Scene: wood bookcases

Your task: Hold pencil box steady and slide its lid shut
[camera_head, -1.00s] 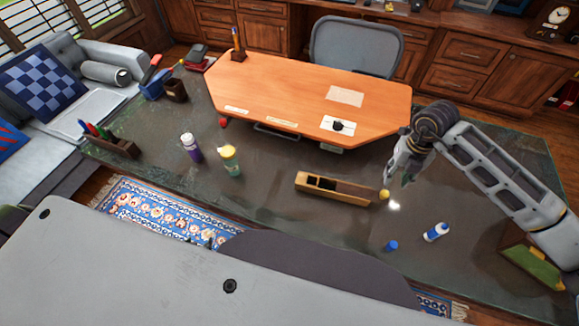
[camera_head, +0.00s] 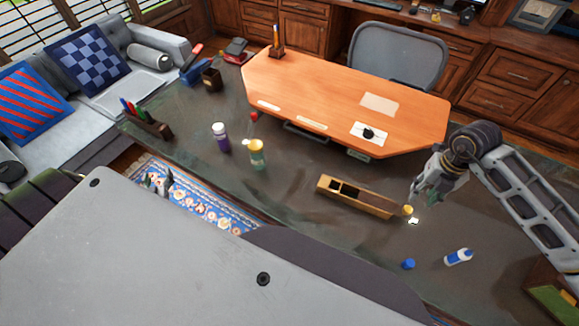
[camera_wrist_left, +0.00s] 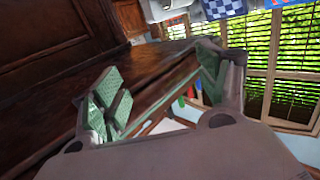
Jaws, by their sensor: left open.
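The wooden pencil box (camera_head: 355,196) lies on the dark table. Its lid (camera_head: 372,201) covers the right part, leaving dark compartments open at the left end. My right gripper (camera_head: 424,192) is just off the box's right end, above the table; its jaws are too small to judge.
A small yellow object (camera_head: 408,210) is by the box's right end. A blue cap (camera_head: 408,264) and a white-blue bottle (camera_head: 458,257) lie in front. A purple bottle (camera_head: 222,138) and a yellow-topped green bottle (camera_head: 257,155) stand left. An orange board (camera_head: 330,85) lies behind.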

